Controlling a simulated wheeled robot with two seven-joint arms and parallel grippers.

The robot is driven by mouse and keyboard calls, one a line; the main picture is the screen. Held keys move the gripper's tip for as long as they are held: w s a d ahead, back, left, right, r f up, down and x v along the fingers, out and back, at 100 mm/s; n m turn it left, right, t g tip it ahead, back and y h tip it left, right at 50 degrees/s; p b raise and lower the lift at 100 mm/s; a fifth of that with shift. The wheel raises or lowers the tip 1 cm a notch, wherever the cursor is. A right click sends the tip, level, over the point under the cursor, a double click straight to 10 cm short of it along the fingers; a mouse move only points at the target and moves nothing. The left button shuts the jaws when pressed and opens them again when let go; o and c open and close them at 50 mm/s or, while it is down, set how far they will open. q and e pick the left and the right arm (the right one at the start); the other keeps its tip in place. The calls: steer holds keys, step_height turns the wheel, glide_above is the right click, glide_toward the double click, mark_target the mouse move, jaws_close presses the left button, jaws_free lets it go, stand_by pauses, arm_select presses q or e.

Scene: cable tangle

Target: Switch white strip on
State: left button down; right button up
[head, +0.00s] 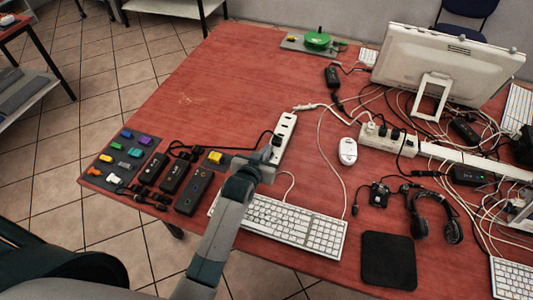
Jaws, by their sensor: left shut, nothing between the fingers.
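A slim white power strip (287,125) lies on the red table, slanting up and away, with a white cable at its far end. My left gripper (267,152) is shut and empty at the strip's near end and covers part of it. I cannot tell whether it touches the strip. The strip's switch is not clear at this size. A second, shorter white block (377,132) with black plugs stands further right. My right gripper is not in view.
A white keyboard (300,227) lies just in front, with a white mouse (348,151) to the right. Black adapters (174,176) and a dark mat of coloured pieces (109,158) lie left. Cables tangle around the monitor (440,62). The table's back left is clear.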

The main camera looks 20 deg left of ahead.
arm_select(q)
steer(key=shift+s+f, duration=0.25)
steer(key=shift+f, duration=0.8)
steer(key=shift+s+f+t+b, duration=0.2)
steer(key=shift+f+t+b, duration=0.3)
steer(key=shift+f+b, duration=0.55)
steer(key=shift+r, duration=0.55)
steer(key=shift+f, duration=0.1)
